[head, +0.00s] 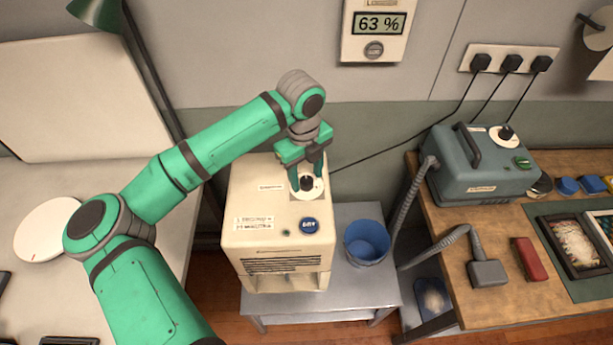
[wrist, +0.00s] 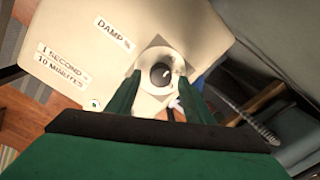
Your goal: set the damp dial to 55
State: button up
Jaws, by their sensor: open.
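The cream dehumidifier box (head: 275,215) stands on a small grey table. Its damp dial (head: 307,183) is a black knob on a white disc on the box's top. In the wrist view the knob (wrist: 161,74) sits beyond my fingertips, beside a label reading "DAMP %". My gripper (head: 308,178) is open, pointing down, with its fingers on either side of the knob; I cannot tell whether they touch it. The knob's pointer and scale are too small to read. A wall display (head: 379,24) reads 63 %.
A teal machine (head: 480,165) with a hose sits on the wooden bench (head: 455,225). A cable runs behind the box to the wall sockets (head: 510,60).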

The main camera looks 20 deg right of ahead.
jog(key=shift+f, duration=0.55)
jog(key=c, duration=1)
jog(key=shift+c, duration=0.2)
